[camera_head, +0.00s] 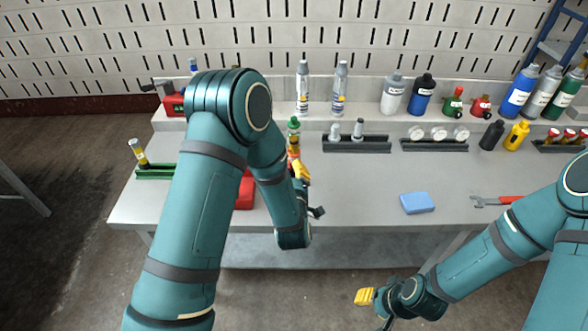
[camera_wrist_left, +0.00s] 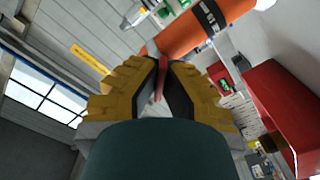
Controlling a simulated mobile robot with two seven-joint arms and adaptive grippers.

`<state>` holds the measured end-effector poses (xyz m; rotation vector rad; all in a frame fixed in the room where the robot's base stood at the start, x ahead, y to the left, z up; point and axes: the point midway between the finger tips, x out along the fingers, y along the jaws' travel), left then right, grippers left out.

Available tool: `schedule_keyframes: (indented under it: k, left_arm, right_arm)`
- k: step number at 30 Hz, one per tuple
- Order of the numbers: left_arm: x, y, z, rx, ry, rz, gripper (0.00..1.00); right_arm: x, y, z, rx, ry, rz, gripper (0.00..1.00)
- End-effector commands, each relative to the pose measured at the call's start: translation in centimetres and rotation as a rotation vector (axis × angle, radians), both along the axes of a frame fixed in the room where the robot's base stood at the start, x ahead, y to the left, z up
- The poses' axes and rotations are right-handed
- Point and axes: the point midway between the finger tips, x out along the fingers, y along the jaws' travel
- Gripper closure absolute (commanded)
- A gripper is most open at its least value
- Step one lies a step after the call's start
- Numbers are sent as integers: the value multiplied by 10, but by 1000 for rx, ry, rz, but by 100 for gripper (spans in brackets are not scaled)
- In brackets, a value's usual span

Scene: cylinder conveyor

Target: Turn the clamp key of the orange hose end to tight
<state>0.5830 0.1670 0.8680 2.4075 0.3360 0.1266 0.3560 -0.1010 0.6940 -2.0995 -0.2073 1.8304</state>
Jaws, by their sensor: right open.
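The orange hose end (camera_wrist_left: 190,36) with a dark band clamp (camera_wrist_left: 211,16) fills the top of the left wrist view. A thin red key (camera_wrist_left: 163,68) stands between the fingertips of my left gripper (camera_wrist_left: 162,62), and the black pads look closed on it. In the head view my left gripper (camera_head: 301,172) is at the hose end (camera_head: 293,151), mostly hidden by my own arm; the key cannot be made out there. My right gripper (camera_head: 374,298) is open and empty, in front of the bench and away from the hose.
A red box (camera_head: 245,192) lies left of my left gripper, partly behind my arm. A blue block (camera_head: 417,203) and a red-handled wrench (camera_head: 495,201) lie on the bench (camera_head: 365,220). Bottles and racks line the back. The bench between hose and blue block is clear.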

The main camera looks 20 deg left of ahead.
Motion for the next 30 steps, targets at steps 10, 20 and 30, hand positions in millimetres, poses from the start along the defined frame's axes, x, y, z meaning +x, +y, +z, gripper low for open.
schedule_keyframes:
  k: [10,20,30]
  left_arm:
    - [0,0,0,318,91,0,100]
    - [0,0,0,619,177,1,100]
    - [0,-1,0,930,264,0,100]
  right_arm:
    - [0,0,0,0,0,0,61]
    - [0,0,0,0,0,0,61]
    - [0,0,0,0,0,0,61]
